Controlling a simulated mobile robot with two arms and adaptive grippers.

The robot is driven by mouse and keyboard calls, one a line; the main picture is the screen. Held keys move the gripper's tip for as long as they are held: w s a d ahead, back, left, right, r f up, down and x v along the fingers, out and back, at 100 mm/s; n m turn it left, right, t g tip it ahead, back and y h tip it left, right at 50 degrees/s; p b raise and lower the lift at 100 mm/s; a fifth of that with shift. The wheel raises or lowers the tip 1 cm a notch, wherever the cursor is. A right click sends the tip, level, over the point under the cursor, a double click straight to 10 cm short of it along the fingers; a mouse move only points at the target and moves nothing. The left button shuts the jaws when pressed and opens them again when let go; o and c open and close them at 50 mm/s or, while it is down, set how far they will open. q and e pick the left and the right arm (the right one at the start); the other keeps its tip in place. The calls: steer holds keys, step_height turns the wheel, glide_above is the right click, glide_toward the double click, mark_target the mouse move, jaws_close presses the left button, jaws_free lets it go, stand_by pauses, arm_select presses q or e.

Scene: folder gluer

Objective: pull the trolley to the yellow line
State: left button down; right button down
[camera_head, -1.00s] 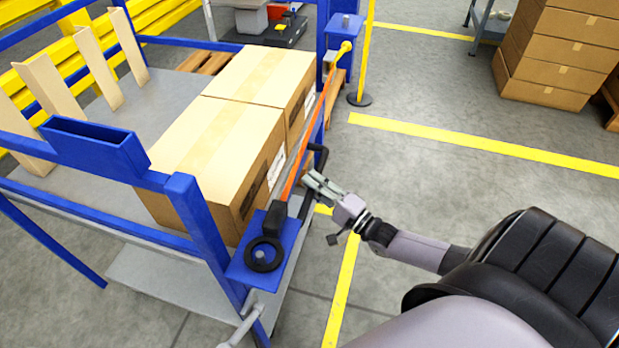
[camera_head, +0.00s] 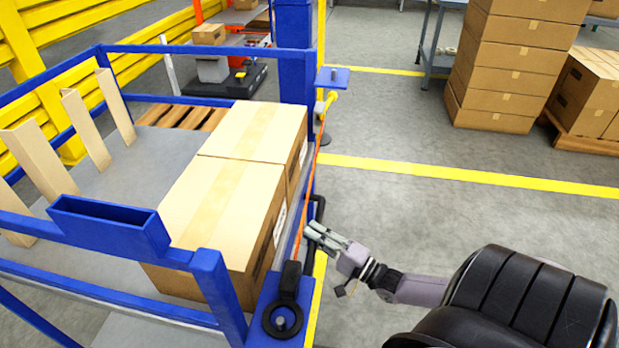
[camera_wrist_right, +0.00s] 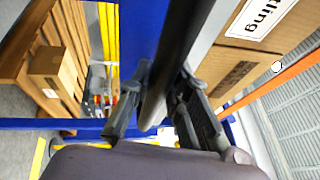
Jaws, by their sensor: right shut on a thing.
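The trolley has a blue frame (camera_head: 206,262) and a grey deck, with two brown cartons (camera_head: 222,205) on it. A black handle bar (camera_head: 318,208) is on its right side; it also shows in the right wrist view (camera_wrist_right: 160,75). My right gripper (camera_head: 308,232) is shut on this bar, with its fingers on either side of it in the right wrist view (camera_wrist_right: 158,100). A yellow line (camera_head: 470,174) crosses the floor ahead and to the right. Another yellow line (camera_head: 315,300) runs along the trolley's right side, partly hidden by it. My left gripper is out of view.
An orange strap (camera_head: 310,185) runs along the cartons. A blue post (camera_head: 294,60) and yellow barriers (camera_head: 90,100) stand behind the trolley. Stacked cartons (camera_head: 515,70) are at the back right. The floor to the right is clear.

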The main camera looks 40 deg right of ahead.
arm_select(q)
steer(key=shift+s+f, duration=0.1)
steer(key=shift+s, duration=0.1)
arm_select(e)
steer(key=shift+s+d+f, duration=0.1)
steer(key=shift+s, duration=0.1)
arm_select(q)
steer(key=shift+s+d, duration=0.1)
arm_select(e)
steer(key=c, duration=1.5)
jaws_free()
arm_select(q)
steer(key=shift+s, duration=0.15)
arm_select(e)
steer(key=v, duration=1.2)
